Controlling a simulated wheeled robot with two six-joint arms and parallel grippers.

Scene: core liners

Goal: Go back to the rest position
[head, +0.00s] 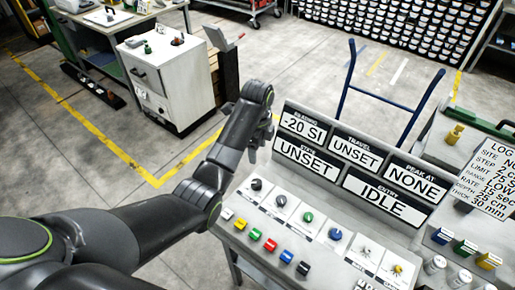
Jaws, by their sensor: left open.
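My left arm reaches in from the left, over the left side of a grey control console (240,225). Its left gripper (262,138) is at the upper left corner of the console's display panel, small and partly hidden by the wrist; I see nothing held in it. The panel shows "-20 SI", "UNSET", "NONE" and "IDLE". Below it are black, green and blue knobs, and a row of white, green, red, blue and black buttons (270,244). The gripper is apart from these knobs and buttons. My right gripper is not in view.
A white cabinet (165,85) and a workbench (105,25) stand at the upper left. A blue hand-truck frame (349,80) is behind the console. A log sheet (488,178) and coloured blocks (466,248) are on the right. Grey floor with yellow lines lies open on the left.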

